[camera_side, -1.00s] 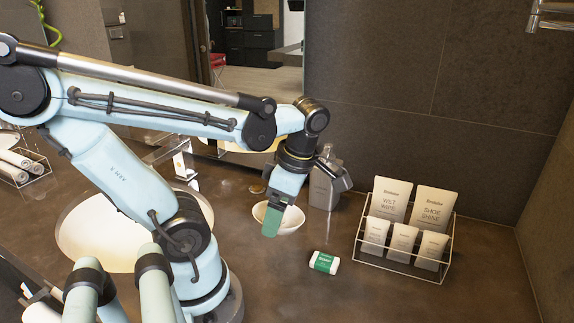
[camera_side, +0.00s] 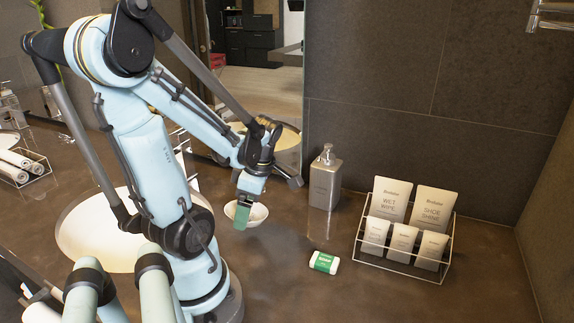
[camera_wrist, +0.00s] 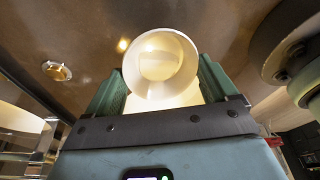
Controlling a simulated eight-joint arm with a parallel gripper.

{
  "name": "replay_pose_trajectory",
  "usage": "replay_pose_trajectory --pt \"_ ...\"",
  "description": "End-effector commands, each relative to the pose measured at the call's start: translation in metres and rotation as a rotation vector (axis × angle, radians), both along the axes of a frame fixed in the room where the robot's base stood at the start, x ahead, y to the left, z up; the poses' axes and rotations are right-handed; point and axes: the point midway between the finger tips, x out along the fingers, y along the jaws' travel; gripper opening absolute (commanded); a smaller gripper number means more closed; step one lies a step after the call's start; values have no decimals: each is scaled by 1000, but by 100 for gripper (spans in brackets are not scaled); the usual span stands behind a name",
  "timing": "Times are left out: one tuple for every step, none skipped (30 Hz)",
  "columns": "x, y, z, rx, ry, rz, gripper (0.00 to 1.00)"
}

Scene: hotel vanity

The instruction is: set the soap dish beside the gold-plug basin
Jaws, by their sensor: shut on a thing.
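The soap dish (camera_side: 258,214) is a small white round bowl. My gripper (camera_side: 243,216) is shut on it, with a green finger across its near side in the side view. In the wrist view the dish (camera_wrist: 160,68) sits between the two green fingers of my gripper (camera_wrist: 160,90). I cannot tell whether the dish touches the counter. A large white basin (camera_side: 85,232) is sunk in the counter to the left, partly behind my arm. Its plug is hidden in the side view. A small round gold-coloured piece (camera_wrist: 57,70) shows in the wrist view; I cannot tell what it is.
A grey pump bottle (camera_side: 325,183) stands right of the dish. A green-and-white packet (camera_side: 324,262) lies in front, and a wire rack (camera_side: 400,258) of sachets stands at right. Rolled towels (camera_side: 18,165) lie in a tray at far left. The front right counter is clear.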

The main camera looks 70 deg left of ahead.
Motion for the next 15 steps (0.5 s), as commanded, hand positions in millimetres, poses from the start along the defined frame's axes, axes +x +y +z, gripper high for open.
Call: replay_pose_trajectory --pt "0 1 -1 0 0 1 46" --pt "-1 2 -2 0 0 0 46" --pt "0 2 -3 1 0 -1 46" --pt "0 2 -5 1 0 -1 46" --pt "0 2 -7 1 0 -1 46" --pt "0 2 -11 1 0 -1 46" --pt "0 2 -14 1 0 -1 46" --pt "0 2 -16 1 -1 -1 46" --pt "0 2 -20 1 -1 -1 46" --pt "0 2 -23 1 -1 -1 46" --pt "0 2 -26 3 -1 -1 46" --pt "0 2 -30 3 -1 -1 46" --pt "0 2 -32 3 -1 -1 46" --pt "0 2 -34 3 -1 -1 46" --pt "0 2 -36 3 -2 -1 46"
